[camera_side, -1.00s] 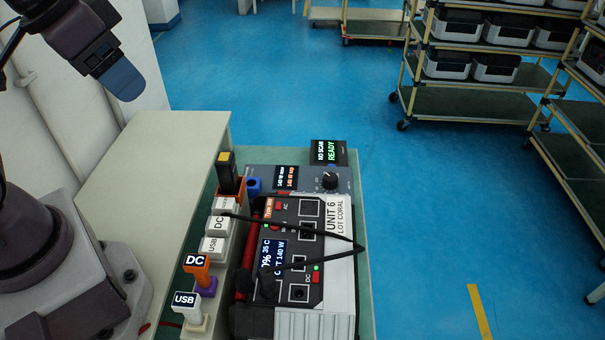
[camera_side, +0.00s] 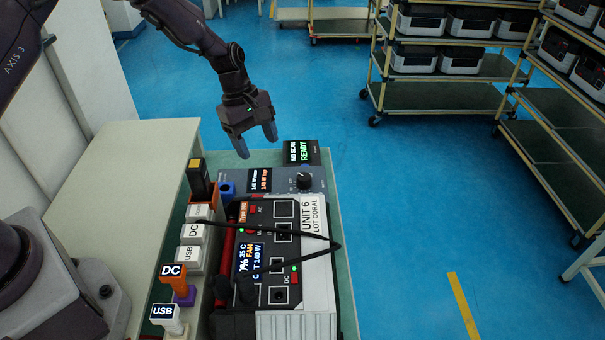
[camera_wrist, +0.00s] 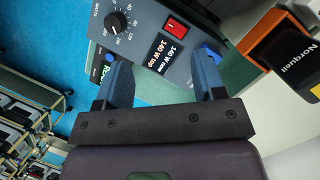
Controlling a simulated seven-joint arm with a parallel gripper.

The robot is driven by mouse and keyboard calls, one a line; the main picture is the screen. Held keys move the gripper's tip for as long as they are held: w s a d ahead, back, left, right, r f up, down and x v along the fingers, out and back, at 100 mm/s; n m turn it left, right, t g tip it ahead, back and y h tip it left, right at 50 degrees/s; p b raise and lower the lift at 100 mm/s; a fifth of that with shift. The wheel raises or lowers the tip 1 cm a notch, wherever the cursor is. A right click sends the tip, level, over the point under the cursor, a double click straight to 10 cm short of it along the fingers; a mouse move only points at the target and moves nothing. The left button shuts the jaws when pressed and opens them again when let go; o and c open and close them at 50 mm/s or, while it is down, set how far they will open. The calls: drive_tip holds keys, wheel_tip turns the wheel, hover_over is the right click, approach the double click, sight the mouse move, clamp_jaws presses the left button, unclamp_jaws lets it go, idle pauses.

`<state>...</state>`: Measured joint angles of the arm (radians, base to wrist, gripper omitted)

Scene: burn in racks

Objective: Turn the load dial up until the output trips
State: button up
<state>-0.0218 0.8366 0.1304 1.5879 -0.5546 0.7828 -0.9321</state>
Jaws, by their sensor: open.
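The load dial (camera_side: 304,180) is a black knob on the grey load box (camera_side: 283,183) at the far end of the bench. In the wrist view the dial (camera_wrist: 112,35) sits at the upper left, inside a printed watt scale. My gripper (camera_side: 256,142) is open and empty, above and left of the dial. In the wrist view its two blue fingers (camera_wrist: 160,75) stand apart, with the dial beyond the left finger and not between them.
Unit 6 (camera_side: 313,267), with black cables, lies in front of the load box. A screen behind the box (camera_side: 301,151) reads NO SCAN, READY. Labelled DC and USB plugs (camera_side: 173,276) stand along the left. An orange holder with a black-and-yellow item (camera_side: 199,179) is near the gripper.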

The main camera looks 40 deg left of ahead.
wheel_tip(320, 180, down, 3)
drive_tip(key=w+n, duration=0.2)
drive_tip(key=n, duration=0.1)
drive_tip(key=n+t, duration=0.2)
drive_tip(key=n, duration=0.3)
approach(304, 176)
drive_tip(key=shift+h, duration=0.3)
drive_tip(key=x, duration=0.9)
drive_tip(key=shift+s+a+f, duration=0.1)
drive_tip(key=shift+a+f, duration=0.05)
drive_tip(key=shift+f, duration=0.1)
drive_tip(key=shift+c, duration=0.4)
drive_tip(key=c, duration=0.8)
drive_tip(key=m+g, duration=0.1)
drive_tip(key=m, duration=0.3)
drive_tip(key=shift+m+g+h, duration=0.3)
drive_tip(key=shift+g+h, duration=0.1)
drive_tip(key=o, duration=0.9)
